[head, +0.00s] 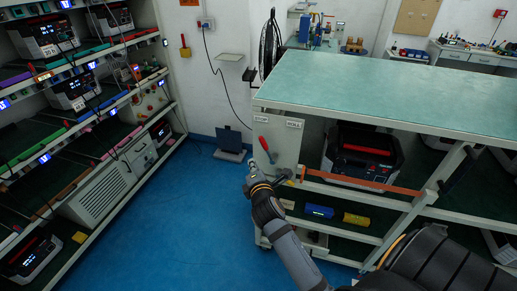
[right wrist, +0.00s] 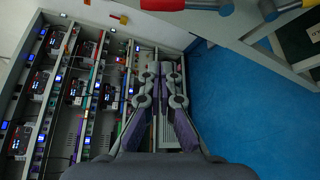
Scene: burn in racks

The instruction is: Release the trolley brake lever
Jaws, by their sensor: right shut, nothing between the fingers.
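The trolley (head: 380,95) has a green top and a pale end panel (head: 284,146). The brake lever (head: 264,146), with a red grip, stands tilted on that panel, below two small labels. My right gripper (head: 250,180) is just below the lever, in front of the panel's lower part, and looks apart from the red grip. In the right wrist view its fingers (right wrist: 162,70) are together and empty. A red piece (right wrist: 224,8) is cut off at that view's top edge; I cannot tell whether it is the lever. My left gripper is not in view.
Racks of devices (head: 85,130) stand along the left. The blue floor (head: 185,225) between racks and trolley is clear. The trolley's shelves hold a black-and-red device (head: 362,155), a blue item (head: 319,211) and a yellow item (head: 356,220). An orange bar (head: 360,181) crosses its front.

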